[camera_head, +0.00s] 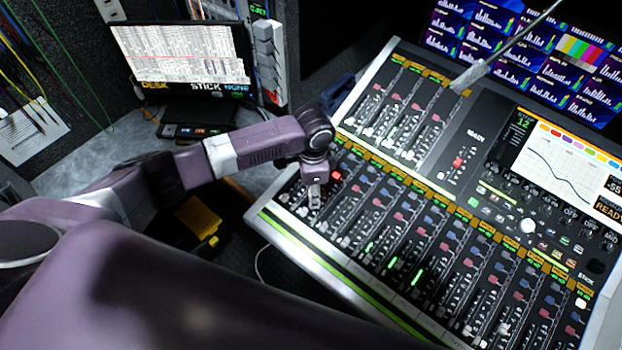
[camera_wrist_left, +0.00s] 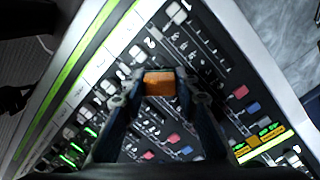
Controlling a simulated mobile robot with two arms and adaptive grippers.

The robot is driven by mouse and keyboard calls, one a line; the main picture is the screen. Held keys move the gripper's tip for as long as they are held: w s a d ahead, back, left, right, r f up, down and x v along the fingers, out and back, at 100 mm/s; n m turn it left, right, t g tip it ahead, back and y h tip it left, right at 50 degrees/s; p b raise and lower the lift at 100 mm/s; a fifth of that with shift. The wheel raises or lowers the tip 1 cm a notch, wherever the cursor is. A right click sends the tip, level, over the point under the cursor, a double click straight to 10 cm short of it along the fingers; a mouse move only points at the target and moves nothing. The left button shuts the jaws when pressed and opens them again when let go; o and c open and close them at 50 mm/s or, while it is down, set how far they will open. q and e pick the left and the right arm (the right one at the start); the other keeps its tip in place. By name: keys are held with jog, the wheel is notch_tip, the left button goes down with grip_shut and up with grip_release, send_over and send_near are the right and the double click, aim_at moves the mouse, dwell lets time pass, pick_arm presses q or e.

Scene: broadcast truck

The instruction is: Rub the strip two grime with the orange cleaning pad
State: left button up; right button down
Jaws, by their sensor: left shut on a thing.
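The orange cleaning pad (camera_wrist_left: 159,83) is a small orange block between the fingertips of my left gripper (camera_wrist_left: 158,92) in the left wrist view. The gripper is shut on it. In the head view my left gripper (camera_head: 314,196) points down over the left end of the mixing console's (camera_head: 262,217) lower fader bank. The pad cannot be made out there. In the wrist view the pad is over the fader strips; I cannot tell whether it touches them. I cannot make out the strip two grime. My right gripper is in neither view.
A monitor (camera_head: 180,55) stands on the grey desk (camera_head: 125,140) at the back left. A gooseneck microphone (camera_head: 470,76) rises over the console, and a screen (camera_head: 568,165) is set into its right side. A yellow object (camera_head: 198,220) lies low, left of the console.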

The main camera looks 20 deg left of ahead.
pick_arm(q)
jog(key=shift+w+d+r+p, duration=0.1)
jog(key=shift+w+r+p, duration=0.05)
jog(key=shift+r+p, duration=0.6)
jog(key=shift+w+r+p, duration=0.15)
jog(key=shift+r+p, duration=0.55)
jog(key=shift+r, duration=0.05)
jog(key=shift+r+p, duration=0.35)
jog(key=shift+s+r+p, duration=0.1)
jog(key=shift+r+p, duration=0.35)
jog(key=shift+r, duration=0.65)
jog(key=shift+f, duration=0.1)
